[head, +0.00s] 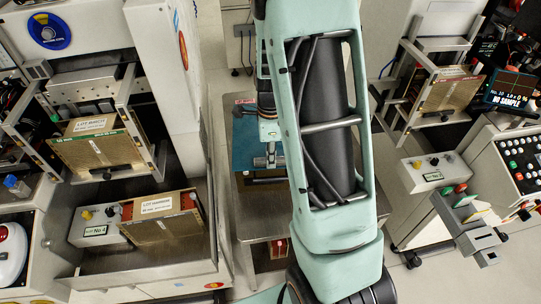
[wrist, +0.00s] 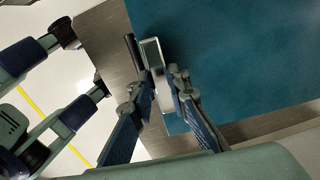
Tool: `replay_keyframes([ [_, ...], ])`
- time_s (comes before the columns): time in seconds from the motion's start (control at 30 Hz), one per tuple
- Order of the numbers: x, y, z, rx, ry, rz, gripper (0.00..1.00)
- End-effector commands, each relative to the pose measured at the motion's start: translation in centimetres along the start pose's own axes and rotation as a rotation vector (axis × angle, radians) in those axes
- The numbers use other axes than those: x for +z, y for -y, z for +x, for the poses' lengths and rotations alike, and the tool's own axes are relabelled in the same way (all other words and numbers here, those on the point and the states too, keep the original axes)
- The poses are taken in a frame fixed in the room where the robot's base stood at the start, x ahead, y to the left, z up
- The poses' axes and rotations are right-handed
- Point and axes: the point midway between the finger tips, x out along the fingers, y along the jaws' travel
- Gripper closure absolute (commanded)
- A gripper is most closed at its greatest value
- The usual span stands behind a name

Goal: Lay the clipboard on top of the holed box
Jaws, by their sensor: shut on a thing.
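The clipboard is a flat teal-blue board (wrist: 240,60) with a silver metal clip (wrist: 152,58) at its edge, filling the upper right of the wrist view. In the head view the board (head: 243,140) shows left of my arm, above a steel table. My gripper (wrist: 162,88) is shut on the clip end of the clipboard; it also shows in the head view (head: 268,160). A brown edge (head: 262,180) shows just below the board in the head view; I cannot tell whether it is the holed box. My arm hides the area to the right.
The steel table (head: 258,222) has bare surface toward its front. A machine with lot boxes (head: 95,150) and a steel tray (head: 150,268) stands at the left. Another machine with a grey control box (head: 432,173) stands at the right.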

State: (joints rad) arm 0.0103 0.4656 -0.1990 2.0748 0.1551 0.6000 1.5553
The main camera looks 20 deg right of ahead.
Motion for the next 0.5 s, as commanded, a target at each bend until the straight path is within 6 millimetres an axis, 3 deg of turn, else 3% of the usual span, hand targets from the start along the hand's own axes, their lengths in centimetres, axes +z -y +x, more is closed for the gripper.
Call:
replay_keyframes([
  [0.2, 0.0, 0.04, 0.5, -0.001, 0.0, 0.0, 1.0],
  [0.23, 0.0, 0.05, 0.4, -0.002, 0.0, 0.0, 0.81],
  [0.4, 0.0, 0.03, 0.39, -0.001, 0.0, 0.0, 0.64],
  [0.5, 0.01, 0.01, 0.39, -0.001, 0.0, 0.0, 0.64],
])
